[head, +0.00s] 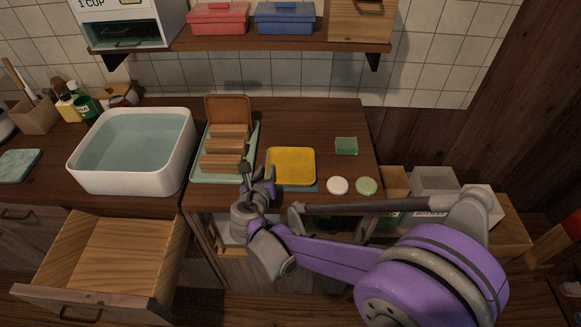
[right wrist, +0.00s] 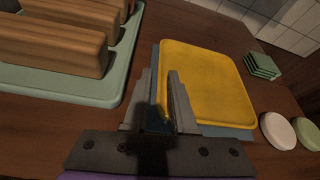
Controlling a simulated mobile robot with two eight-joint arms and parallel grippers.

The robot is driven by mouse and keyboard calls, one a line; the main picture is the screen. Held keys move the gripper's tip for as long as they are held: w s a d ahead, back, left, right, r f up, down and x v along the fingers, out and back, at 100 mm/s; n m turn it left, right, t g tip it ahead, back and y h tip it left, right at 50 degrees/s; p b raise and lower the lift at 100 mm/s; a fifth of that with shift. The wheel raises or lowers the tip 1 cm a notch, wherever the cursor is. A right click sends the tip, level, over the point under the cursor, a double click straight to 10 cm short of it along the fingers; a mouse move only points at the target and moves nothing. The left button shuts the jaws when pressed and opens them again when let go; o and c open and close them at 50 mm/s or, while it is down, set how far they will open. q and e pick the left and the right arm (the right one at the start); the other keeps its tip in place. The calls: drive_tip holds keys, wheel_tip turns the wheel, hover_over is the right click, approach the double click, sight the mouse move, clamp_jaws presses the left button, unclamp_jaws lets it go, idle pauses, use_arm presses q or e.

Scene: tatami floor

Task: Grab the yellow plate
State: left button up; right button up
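The yellow plate (head: 291,165) is square with rounded corners and lies on a flat blue mat (head: 309,188) on the wooden counter. It also shows in the right wrist view (right wrist: 210,80), with the blue mat under its edge. My right gripper (head: 257,175) is at the plate's left front corner. In the right wrist view my right gripper (right wrist: 160,90) is open, with one finger over the plate and the other just outside its left edge. I cannot tell whether either finger touches it. My left gripper is not in view.
A green tray (head: 202,179) with wooden blocks stands close on the left, beside a white basin (head: 88,182). Small green squares (head: 346,146), a white disc (head: 337,185) and a green disc (head: 366,186) lie to the right. An open drawer (head: 112,255) juts out below the basin.

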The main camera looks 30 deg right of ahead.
clamp_jaws()
idle(1.1)
